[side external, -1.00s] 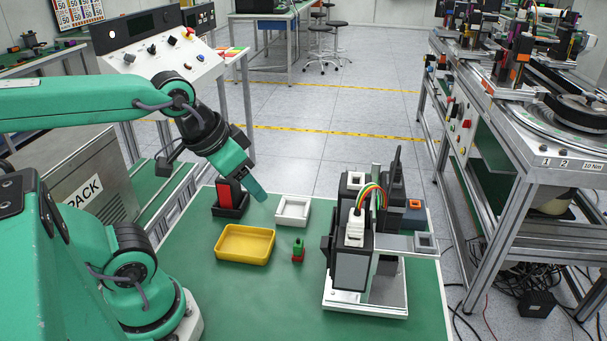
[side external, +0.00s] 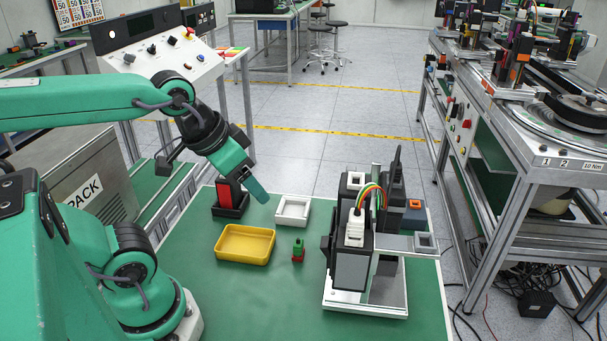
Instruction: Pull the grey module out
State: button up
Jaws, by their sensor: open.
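The grey module (side external: 351,271) is the grey-faced block seated in the profile frame (side external: 365,304) at the right of the green table. A white plug (side external: 355,232) with several coloured wires sits on top of it. Dark blocks stand beside and behind it in the frame. My gripper (side external: 260,194) is open and empty above the table, left of the frame and well apart from the module. It hangs between the black holder and the white tray.
A yellow tray (side external: 245,259), a white tray (side external: 292,222) and a black holder with a red block (side external: 227,197) stand left of the frame. A small green and red piece (side external: 298,250) stands between. The front of the table (side external: 250,310) is clear.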

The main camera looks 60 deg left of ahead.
notch_tip(320, 180, up, 12)
jog(key=w+d+m+g, duration=0.1)
jog(key=w+d+m, duration=0.1)
jog(key=w+d, duration=0.1)
jog(key=w+d+m+g, duration=0.2)
jog(key=w+d+m, duration=0.1)
jog(key=w+d, duration=0.1)
jog(key=w+d+m+g, duration=0.2)
jog(key=w+d+m, duration=0.1)
jog(key=w+d, duration=0.1)
jog(key=shift+d+r, duration=0.2)
jog(key=shift+d, duration=0.6)
jog(key=shift+w+d+f+m+g, duration=0.15)
jog(key=shift+w+d+f+m, duration=0.1)
jog(key=shift+d, duration=0.3)
jog(key=shift+w+d+f+m+g, duration=0.15)
jog(key=shift+w+d+m, duration=0.1)
jog(key=shift+d, duration=0.25)
send_over(354, 202)
jog(key=w+a, duration=0.2)
jog(key=shift+f, duration=2.4)
jog(key=shift+f, duration=0.15)
jog(key=shift+f, duration=3.75)
